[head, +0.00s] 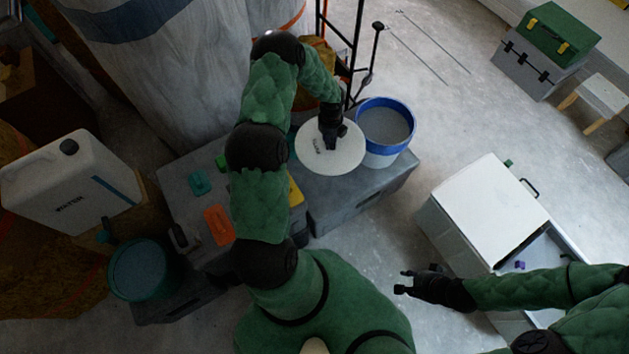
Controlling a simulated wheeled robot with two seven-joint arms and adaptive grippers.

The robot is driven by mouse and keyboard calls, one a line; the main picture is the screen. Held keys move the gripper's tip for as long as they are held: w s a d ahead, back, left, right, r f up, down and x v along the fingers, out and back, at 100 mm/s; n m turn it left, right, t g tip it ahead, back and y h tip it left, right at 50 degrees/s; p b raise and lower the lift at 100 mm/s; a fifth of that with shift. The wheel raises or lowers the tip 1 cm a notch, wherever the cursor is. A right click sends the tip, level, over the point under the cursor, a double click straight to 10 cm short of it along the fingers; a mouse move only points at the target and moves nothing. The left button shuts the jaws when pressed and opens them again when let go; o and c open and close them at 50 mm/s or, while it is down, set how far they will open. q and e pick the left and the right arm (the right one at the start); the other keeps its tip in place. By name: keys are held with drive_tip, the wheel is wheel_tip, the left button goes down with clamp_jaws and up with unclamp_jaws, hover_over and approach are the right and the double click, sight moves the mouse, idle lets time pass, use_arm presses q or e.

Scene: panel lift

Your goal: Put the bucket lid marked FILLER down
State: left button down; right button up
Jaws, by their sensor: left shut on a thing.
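The round white lid (345,157) has small dark lettering that is too small to read surely. My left gripper (331,140) is shut on the lid near its middle, from above. The lid looks flat, over or on the left part of a grey box, and I cannot tell whether it touches anything below. A bucket with a blue rim (386,160) stands to its right on the grey box, open, with grey contents. My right gripper (401,282) is open and empty over the floor at the lower right.
Grey boxes (348,207) support the bucket. A white jerrycan (75,185) and a teal bucket (140,290) stand at the left. A white cabinet (485,213) with an open drawer is near my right arm. Open floor lies beyond the blue-rimmed bucket.

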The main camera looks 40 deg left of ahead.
use_arm(q)
drive_tip(key=shift+s+a+f+m, duration=0.25)
drive_tip(key=shift+s+a+m, duration=0.2)
drive_tip(key=shift+s+m, duration=0.15)
drive_tip(key=shift+s+f, duration=0.1)
drive_tip(key=shift+f, duration=0.2)
wheel_tip(320, 180, down, 28)
drive_tip(key=b, duration=1)
drive_tip(key=shift+a+r+b, duration=0.1)
drive_tip(key=shift+r+b, duration=0.05)
drive_tip(key=shift+b, duration=0.25)
drive_tip(key=shift+r, duration=0.1)
drive_tip(key=c, duration=0.9)
unclamp_jaws()
